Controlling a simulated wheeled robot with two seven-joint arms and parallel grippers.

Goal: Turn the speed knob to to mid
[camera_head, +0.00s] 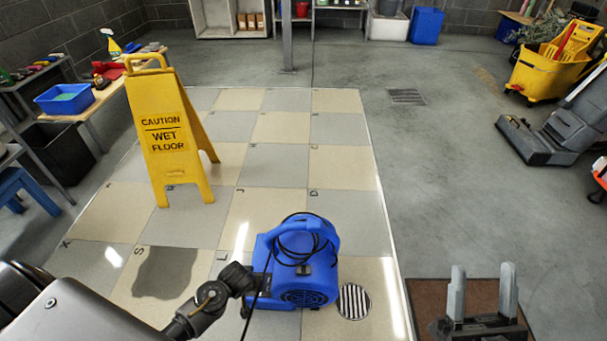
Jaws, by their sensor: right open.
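A blue blower (298,262) stands on the tiled floor at the bottom centre, with a black cord coiled over its top. I cannot make out its speed knob. My left arm comes in from the lower left, and its dark end (258,284) is at the blower's left side. I cannot tell whether it touches the blower, and no left fingers show clearly. My right gripper (482,298) is at the lower right, its two grey fingers apart and pointing up, empty. It is to the right of the blower, apart from it.
A yellow wet floor sign (166,140) stands behind and left of the blower. A round drain grate (354,301) is just right of the blower. A brown mat (428,296) lies under my right gripper. The floor between the blower and the yellow mop bucket (548,72) is clear.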

